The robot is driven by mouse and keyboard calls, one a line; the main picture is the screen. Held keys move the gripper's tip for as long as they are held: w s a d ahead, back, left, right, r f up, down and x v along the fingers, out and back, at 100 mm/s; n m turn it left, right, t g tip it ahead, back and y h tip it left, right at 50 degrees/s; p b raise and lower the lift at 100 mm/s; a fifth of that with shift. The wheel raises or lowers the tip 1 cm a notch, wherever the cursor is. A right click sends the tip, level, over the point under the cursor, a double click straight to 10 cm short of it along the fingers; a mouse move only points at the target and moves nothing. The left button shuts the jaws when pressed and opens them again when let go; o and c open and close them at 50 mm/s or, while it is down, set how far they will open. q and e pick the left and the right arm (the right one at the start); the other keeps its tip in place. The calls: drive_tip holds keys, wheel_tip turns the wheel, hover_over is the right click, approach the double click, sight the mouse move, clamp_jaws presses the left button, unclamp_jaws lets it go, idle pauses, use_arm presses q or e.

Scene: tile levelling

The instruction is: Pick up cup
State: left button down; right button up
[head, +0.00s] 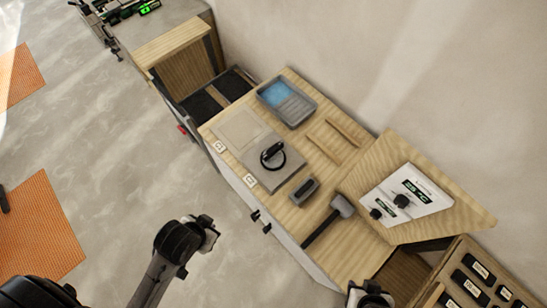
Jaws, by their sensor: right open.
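The cup looks like a black suction cup (272,154) with a handle and a round rim. It sits on a grey tile (258,171) on the wooden worktop (320,250). My right gripper (370,293) is at the bottom edge of the head view, partly cut off. It is open and well apart from the cup, below and to its right.
A mallet (341,206), a grey block-like tool (304,191) and a tray with blue inside (287,103) lie around the tile. A slanted board (424,200) with a white control panel stands at the right. A labelled case (478,280) is at the lower right. Floor at left is mostly clear.

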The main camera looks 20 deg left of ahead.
use_arm(q)
drive_tip(key=c, duration=1.9)
unclamp_jaws()
use_arm(e)
drive_tip(key=shift+d, duration=0.15)
use_arm(q)
drive_tip(key=o, duration=0.5)
drive_tip(key=shift+d, duration=0.2)
drive_tip(key=o, duration=0.5)
use_arm(e)
drive_tip(key=shift+d, duration=0.15)
use_arm(q)
drive_tip(key=shift+s, duration=0.1)
